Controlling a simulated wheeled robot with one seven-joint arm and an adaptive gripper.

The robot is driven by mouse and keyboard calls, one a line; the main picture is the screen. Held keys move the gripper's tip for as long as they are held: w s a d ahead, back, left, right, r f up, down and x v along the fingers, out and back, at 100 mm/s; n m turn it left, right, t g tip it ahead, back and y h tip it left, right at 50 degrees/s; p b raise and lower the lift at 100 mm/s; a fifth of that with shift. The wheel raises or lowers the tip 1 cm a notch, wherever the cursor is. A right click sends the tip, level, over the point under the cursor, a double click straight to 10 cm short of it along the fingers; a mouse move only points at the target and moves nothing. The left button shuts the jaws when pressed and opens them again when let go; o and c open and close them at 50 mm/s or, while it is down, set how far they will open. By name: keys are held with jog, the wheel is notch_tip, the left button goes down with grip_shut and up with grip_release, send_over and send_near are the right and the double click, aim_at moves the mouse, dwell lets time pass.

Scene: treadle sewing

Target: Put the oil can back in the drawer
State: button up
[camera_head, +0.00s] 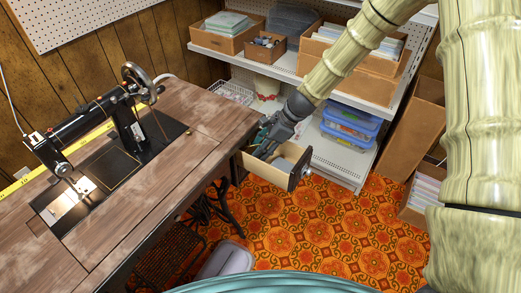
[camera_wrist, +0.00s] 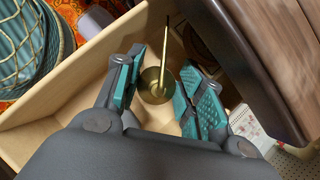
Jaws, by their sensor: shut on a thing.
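The oil can (camera_wrist: 154,84) is a small brass can with a long thin spout, seen from above in the wrist view. My gripper (camera_wrist: 158,92) has teal-padded fingers on both sides of the can and is shut on it. The drawer (camera_wrist: 62,82) is pulled open, with pale wooden walls around the can and fingers. I cannot tell whether the can touches the drawer floor. In the head view my gripper (camera_head: 262,145) reaches down into the open drawer (camera_head: 263,169) at the table's right end. The can is not clear there.
The wooden table (camera_head: 185,160) with a black sewing machine (camera_head: 95,135) stands at left, its edge close beside the drawer. Shelves (camera_head: 345,85) with boxes and blue bins (camera_head: 350,125) stand behind. A grey bin (camera_head: 226,260) sits on the orange patterned floor.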

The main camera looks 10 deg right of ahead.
jog(key=shift+a+r+h, duration=0.1)
jog(key=shift+a+h, duration=0.1)
jog(key=shift+h, duration=0.8)
jog(key=shift+f, duration=0.85)
jog(key=shift+f, duration=0.1)
jog(key=o, duration=0.7)
jog(key=shift+o, duration=0.2)
jog(key=w+p+v, duration=0.1)
jog(key=v, duration=1.1)
jog(key=shift+s, duration=0.35)
